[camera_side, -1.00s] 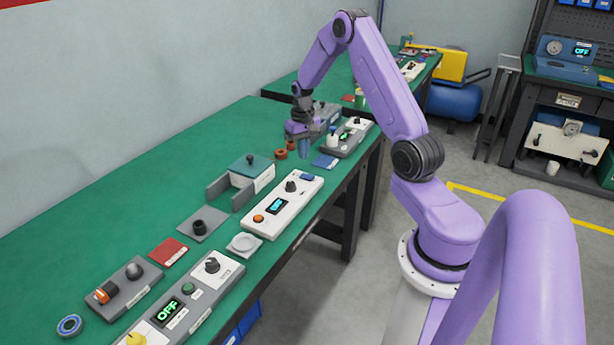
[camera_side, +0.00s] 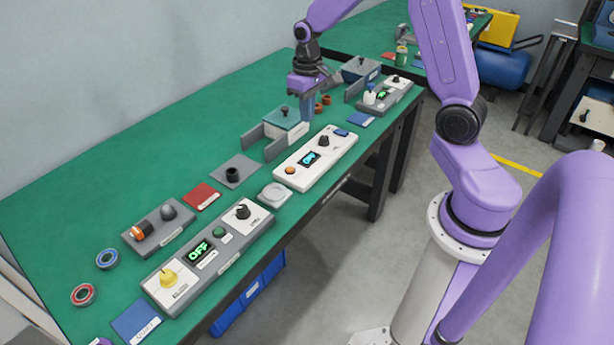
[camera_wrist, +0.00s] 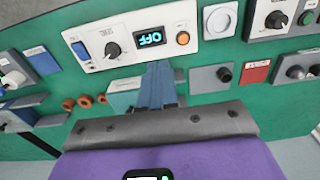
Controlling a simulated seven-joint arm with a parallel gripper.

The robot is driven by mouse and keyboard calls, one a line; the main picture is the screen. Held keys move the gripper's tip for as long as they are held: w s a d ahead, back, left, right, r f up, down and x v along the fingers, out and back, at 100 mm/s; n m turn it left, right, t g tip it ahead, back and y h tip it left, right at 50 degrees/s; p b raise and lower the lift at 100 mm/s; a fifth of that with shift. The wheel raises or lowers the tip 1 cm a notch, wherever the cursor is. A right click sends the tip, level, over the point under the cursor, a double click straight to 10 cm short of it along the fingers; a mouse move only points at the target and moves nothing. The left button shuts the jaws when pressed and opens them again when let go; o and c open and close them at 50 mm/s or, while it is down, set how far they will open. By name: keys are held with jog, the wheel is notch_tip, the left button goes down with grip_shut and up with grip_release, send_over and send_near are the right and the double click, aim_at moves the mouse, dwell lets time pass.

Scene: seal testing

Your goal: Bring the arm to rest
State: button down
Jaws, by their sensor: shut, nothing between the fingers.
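My gripper (camera_side: 307,107) hangs over the green bench in the side view, pointing down, with its blue fingers together and nothing between them. In the wrist view the shut fingers (camera_wrist: 158,88) show above the bench, below the white control box. The white control box (camera_side: 318,160) with a black knob, an orange button and a lit display lies just in front of the gripper. It also shows in the wrist view (camera_wrist: 115,28), its display reading OFF upside down. A grey fixture with a teal-topped block (camera_side: 285,118) stands beside the gripper; contact cannot be told.
A grey control box (camera_side: 208,255) with an OFF display lies nearer, by a grey block with an orange part (camera_side: 158,228). Red (camera_side: 83,294) and blue (camera_side: 107,259) rings lie at the left. Another control box (camera_side: 384,95) stands farther back. The bench's left middle (camera_side: 130,170) is clear.

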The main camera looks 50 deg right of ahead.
jog(key=s+a+r+n, duration=0.5)
jog(key=s+a+n, duration=0.1)
jog(key=s+a, duration=0.65)
jog(key=s+a+r+n, duration=0.1)
jog(key=s+n, duration=0.5)
jog(key=s, duration=0.9)
jog(key=shift+a+r+n, duration=0.3)
jog(key=shift+a+n, duration=0.1)
